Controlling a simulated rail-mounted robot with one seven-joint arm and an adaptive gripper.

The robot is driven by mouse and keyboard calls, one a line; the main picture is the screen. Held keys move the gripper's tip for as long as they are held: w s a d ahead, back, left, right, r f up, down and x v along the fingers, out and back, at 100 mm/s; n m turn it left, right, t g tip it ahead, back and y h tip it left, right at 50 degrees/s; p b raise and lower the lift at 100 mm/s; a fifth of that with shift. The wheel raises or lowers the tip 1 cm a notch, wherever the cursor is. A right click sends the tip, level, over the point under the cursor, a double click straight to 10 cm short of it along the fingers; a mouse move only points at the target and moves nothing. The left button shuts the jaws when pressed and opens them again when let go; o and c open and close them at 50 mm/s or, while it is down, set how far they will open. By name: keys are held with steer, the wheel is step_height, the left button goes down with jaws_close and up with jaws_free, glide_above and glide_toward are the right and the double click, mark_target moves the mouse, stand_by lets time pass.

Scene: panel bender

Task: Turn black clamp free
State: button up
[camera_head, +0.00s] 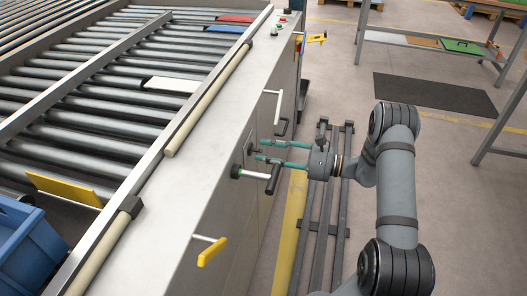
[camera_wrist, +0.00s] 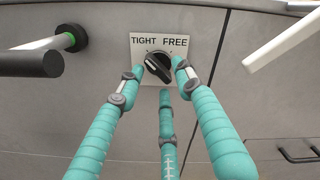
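The black clamp knob (camera_wrist: 158,66) sits on a white plate (camera_wrist: 143,44) marked TIGHT and FREE, on the grey panel of the machine. A white line on the knob runs aslant, from upper left to lower right. My gripper (camera_head: 262,150) has teal fingers and points at the panel from the right in the head view. In the wrist view its fingertips (camera_wrist: 161,76) are spread to the left, right and below the knob. They look open; I cannot tell whether any touches it. In the head view the knob (camera_head: 250,150) is small and dark beside the fingertips.
A lever with a black grip (camera_head: 273,180) juts out close below my fingers. A white bar handle (camera_head: 279,105), a black pull handle (camera_wrist: 298,155) and a yellow-ended lever (camera_head: 210,252) also stick out of the panel.

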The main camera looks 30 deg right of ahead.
steer(key=shift+w+a, duration=0.4)
steer(key=shift+a, duration=0.1)
steer(key=c, duration=0.3)
jaws_close()
